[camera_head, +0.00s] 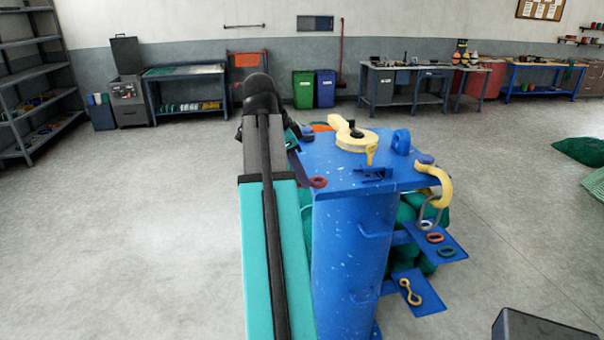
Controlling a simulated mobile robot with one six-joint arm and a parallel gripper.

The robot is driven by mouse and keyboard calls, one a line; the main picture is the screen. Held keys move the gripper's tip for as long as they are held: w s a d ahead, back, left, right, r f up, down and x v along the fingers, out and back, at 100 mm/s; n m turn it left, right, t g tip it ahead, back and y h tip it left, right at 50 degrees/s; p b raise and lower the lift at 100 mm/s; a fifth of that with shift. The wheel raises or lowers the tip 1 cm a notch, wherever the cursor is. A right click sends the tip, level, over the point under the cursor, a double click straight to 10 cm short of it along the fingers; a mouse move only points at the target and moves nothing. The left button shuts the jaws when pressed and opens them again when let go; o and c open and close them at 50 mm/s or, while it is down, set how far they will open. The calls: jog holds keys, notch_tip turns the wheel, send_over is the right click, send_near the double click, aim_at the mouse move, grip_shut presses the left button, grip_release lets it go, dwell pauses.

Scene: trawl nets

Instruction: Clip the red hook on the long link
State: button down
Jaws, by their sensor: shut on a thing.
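My gripper (303,170) is small and dark at the left edge of the blue stand's top, partly hidden behind my own arm. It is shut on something. A small red, ring-shaped piece (318,182) shows at its tip; it may be part of the red hook, but its full shape does not show. A grey link (430,212) hangs below a thick yellow hook (440,184) at the stand's right side. A yellow link with a loop at each end (410,292) lies on the lower blue shelf. I cannot tell which of these is the long link.
The blue stand (352,250) carries a yellow fitting (352,136) and a blue eye (401,141) on top. A red ring (435,238) and another small ring (446,252) lie on its upper side shelf (455,244). Green netting (412,212) bunches behind. Floor at left is clear.

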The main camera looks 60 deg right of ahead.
dwell(0.4)
jog(key=w+a+f+n+t, duration=0.25)
jog(key=w+a+n, duration=0.3)
jog(key=w, duration=0.35)
jog(key=w+a+f+n+t+h, duration=0.1)
jog(key=w+a+f+n, duration=0.25)
jog(key=w+a, duration=0.4)
jog(key=w+a+f+n+t, duration=0.2)
jog(key=w+a+n, duration=0.3)
jog(key=w, duration=0.5)
jog(key=w+a+f+n+y, duration=0.1)
jog(key=w+a+n, duration=0.3)
jog(key=a, duration=0.7)
jog(key=w+a+f+n+t+y, duration=0.1)
jog(key=w+a+f+n, duration=0.2)
jog(key=a, duration=0.7)
jog(key=w+a+f+n+t+y+b, duration=0.1)
jog(key=w+a+f+n+y, duration=0.1)
jog(key=w+a+n, duration=0.4)
jog(key=a, duration=0.5)
jog(key=shift+w+a, duration=0.2)
jog(key=shift+a, duration=0.15)
jog(key=shift+a+f+t, duration=0.1)
jog(key=shift+t, duration=0.15)
